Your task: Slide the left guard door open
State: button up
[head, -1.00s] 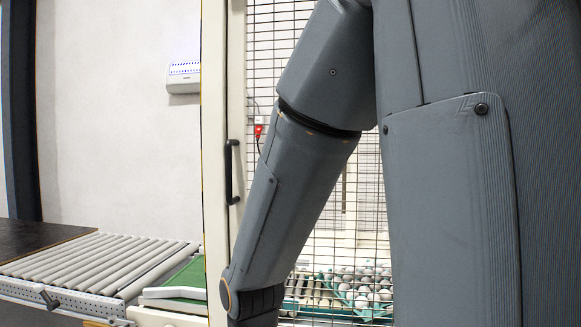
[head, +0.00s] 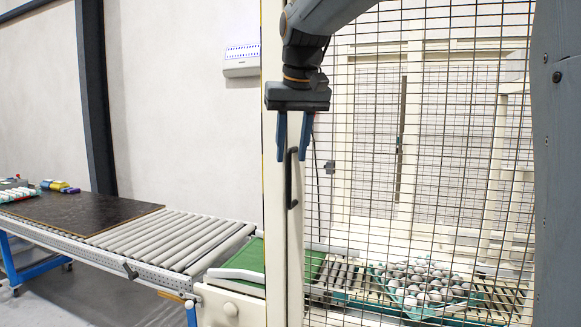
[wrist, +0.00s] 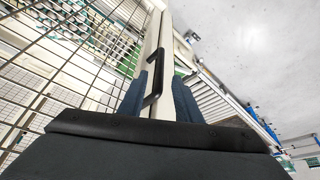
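The left guard door (head: 420,130) is a wire mesh panel in a cream frame. Its black upright handle (head: 290,180) sits on the cream stile at the panel's left. My gripper (head: 293,155) points down at the top of this handle. Its two blue fingers are apart, with a gap between them. In the wrist view my gripper (wrist: 160,88) has one finger to each side of the handle (wrist: 155,70), with the handle running away between and beyond the tips. I cannot tell whether a finger touches it. The mesh fills the opening beside the stile.
Behind the mesh, eggs (head: 420,285) sit in a green tray on rollers. A roller conveyor (head: 180,240) with a dark board (head: 80,212) runs to the left of the door. A white box (head: 242,60) hangs on the wall. The wall area left of the stile is open.

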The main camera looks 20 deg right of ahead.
aim_at(289, 169)
jog(key=shift+p+x, duration=0.75)
jog(key=shift+x, duration=3)
jog(key=shift+w, duration=0.1)
jog(key=shift+r, duration=0.1)
grip_shut()
